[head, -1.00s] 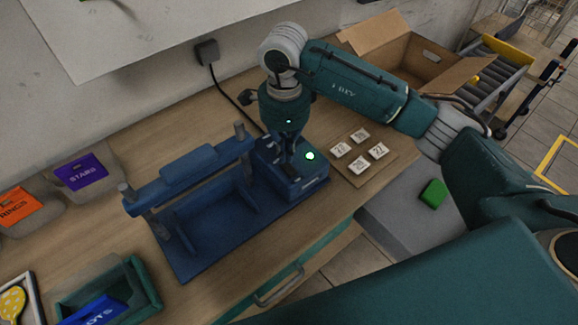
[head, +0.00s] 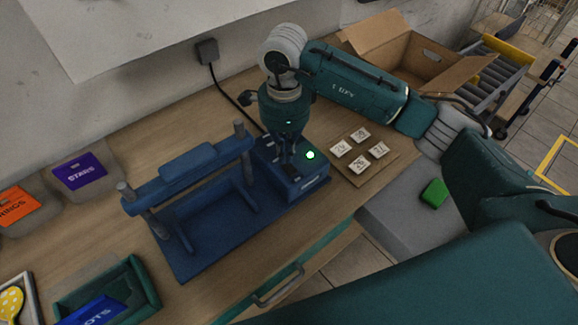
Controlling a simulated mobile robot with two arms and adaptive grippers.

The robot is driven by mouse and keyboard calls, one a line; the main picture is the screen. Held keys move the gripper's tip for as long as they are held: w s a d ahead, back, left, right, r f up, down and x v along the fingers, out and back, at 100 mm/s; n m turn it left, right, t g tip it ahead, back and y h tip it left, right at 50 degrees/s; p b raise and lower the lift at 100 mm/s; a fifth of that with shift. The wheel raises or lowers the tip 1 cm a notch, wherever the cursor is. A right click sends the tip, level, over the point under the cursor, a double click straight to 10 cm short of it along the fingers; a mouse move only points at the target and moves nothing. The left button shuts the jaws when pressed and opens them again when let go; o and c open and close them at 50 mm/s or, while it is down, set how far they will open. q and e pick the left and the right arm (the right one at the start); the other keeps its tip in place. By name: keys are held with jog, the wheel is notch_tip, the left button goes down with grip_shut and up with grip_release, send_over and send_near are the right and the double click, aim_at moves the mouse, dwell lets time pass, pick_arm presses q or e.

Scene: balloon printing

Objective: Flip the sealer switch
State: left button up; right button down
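The blue sealer (head: 215,217) stands on the wooden table, with its press bar raised between two posts. Its control box (head: 299,184) is at its right end, with a green light (head: 310,155) glowing on top. My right gripper (head: 286,160) points down at the top of the control box, just left of the green light. Its fingers look close together, but I cannot tell whether they are shut. The fingers hide the switch. My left gripper is not in view.
Numbered tiles lie on a board (head: 382,172) right of the sealer. An open cardboard box (head: 385,70) stands at the back right. Bins with purple (head: 80,171) and orange (head: 17,206) labels stand at the left, and a green tray (head: 140,287) is at the front left.

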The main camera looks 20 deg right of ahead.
jog(key=shift+f+b, duration=0.75)
jog(key=shift+f, duration=0.1)
jog(key=shift+s+r, duration=0.1)
dwell(0.3)
jog(key=shift+r+p, duration=0.55)
jog(key=shift+r, duration=0.3)
jog(key=shift+r+p, duration=1.05)
jog(key=shift+r, duration=1.55)
